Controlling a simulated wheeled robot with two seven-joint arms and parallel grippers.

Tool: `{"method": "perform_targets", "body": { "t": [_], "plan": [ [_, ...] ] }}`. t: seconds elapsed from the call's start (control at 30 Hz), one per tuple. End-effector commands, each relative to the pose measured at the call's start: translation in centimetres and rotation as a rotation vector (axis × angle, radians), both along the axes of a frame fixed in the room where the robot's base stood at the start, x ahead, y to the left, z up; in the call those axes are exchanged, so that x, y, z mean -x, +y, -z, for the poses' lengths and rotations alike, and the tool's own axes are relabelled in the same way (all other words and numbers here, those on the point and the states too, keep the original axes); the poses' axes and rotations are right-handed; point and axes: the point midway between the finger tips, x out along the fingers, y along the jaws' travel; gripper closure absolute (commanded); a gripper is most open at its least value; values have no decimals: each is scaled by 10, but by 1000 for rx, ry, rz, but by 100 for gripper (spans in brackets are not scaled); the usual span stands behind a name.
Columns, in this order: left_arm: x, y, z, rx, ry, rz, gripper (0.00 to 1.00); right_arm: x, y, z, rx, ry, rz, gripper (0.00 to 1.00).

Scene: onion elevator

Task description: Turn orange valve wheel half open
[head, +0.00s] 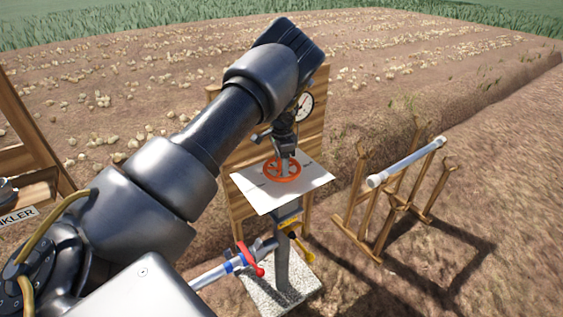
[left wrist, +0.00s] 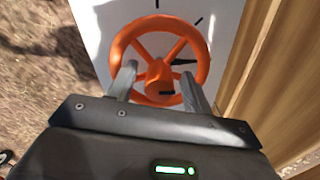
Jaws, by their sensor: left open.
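The orange valve wheel (head: 269,172) lies over a white plate (head: 312,180) in front of an upright wooden board. My left gripper (head: 284,160) reaches down to the wheel from above. In the left wrist view the wheel (left wrist: 160,18) has a round rim, spokes and a central hub. My left gripper (left wrist: 160,74) is open there, with one finger on each side of the hub, overlapping the wheel's opening. I cannot tell whether the fingers touch the spokes. Black tick marks and a dark pointer show on the plate around the wheel. My right gripper is not in view.
A pressure gauge (head: 305,107) is on the wooden board (head: 318,125). Below are a pipe with a red-handled valve (head: 250,260), a yellow handle and a concrete block (head: 290,293). A wooden rack (head: 372,220) holding a grey pipe (head: 408,162) stands to the right.

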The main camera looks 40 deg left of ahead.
Motion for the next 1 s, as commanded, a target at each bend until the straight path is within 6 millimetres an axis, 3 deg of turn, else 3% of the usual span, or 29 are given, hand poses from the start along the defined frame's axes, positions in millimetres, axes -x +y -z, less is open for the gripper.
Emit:
{"method": "perform_targets", "body": {
  "t": [0.17, 0.6, 1.0],
  "plan": [
    [-1, 0, -16, 0, -5, 0, 50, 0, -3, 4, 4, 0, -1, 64],
    [-1, 0, -95, 0, -4, 0, 50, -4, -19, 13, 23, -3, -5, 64],
    [0, 0, -108, -1, -1, 0, 50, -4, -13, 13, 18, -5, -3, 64]
  ]
}}
